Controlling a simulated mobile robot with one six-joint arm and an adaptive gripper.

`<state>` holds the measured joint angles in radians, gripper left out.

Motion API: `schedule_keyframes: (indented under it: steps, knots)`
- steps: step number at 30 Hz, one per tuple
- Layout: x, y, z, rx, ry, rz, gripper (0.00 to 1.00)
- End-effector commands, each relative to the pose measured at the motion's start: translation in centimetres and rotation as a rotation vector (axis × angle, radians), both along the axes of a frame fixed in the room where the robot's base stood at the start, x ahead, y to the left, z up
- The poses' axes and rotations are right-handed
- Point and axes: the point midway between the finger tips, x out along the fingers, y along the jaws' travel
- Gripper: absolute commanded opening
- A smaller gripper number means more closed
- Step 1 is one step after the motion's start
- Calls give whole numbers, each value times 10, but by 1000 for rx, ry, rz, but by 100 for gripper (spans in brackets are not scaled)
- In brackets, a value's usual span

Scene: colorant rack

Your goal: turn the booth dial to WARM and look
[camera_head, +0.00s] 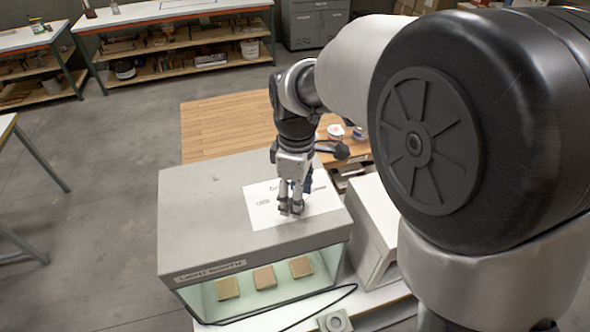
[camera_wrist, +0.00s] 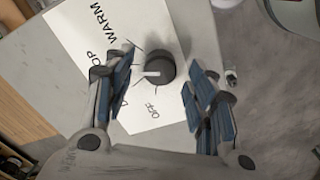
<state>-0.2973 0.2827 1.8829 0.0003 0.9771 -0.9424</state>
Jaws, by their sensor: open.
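The booth dial (camera_wrist: 156,68) is a dark round knob on a white label sheet on top of the grey light booth (camera_head: 215,205). Its white pointer points left in the wrist view, roughly toward a label ending in "OP"; the exact mark is partly hidden by a finger. WARM stands at upper left and OFF below the knob. My gripper (camera_wrist: 170,70) is open, its blue-padded fingers on either side of the dial. In the head view my gripper (camera_head: 291,208) points down at the label sheet (camera_head: 318,206) and hides the dial.
Three tan tiles (camera_head: 265,277) lie inside the booth, under pale, slightly greenish light. A white box (camera_head: 372,228) stands right of the booth. A black cable (camera_head: 285,308) runs along the front. Benches with shelves stand at the back; the floor at left is clear.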

Motion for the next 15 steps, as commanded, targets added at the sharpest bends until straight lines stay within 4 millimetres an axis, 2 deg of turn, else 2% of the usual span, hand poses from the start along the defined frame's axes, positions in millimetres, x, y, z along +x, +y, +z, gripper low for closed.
schedule_keyframes:
  steps: [6, 13, 15]
  knots:
    - [0, 0, -13, 1, -1, 0, 51]
    - [0, 0, -14, 1, -1, 0, 51]
    - [0, 0, -14, 1, -1, 0, 48]
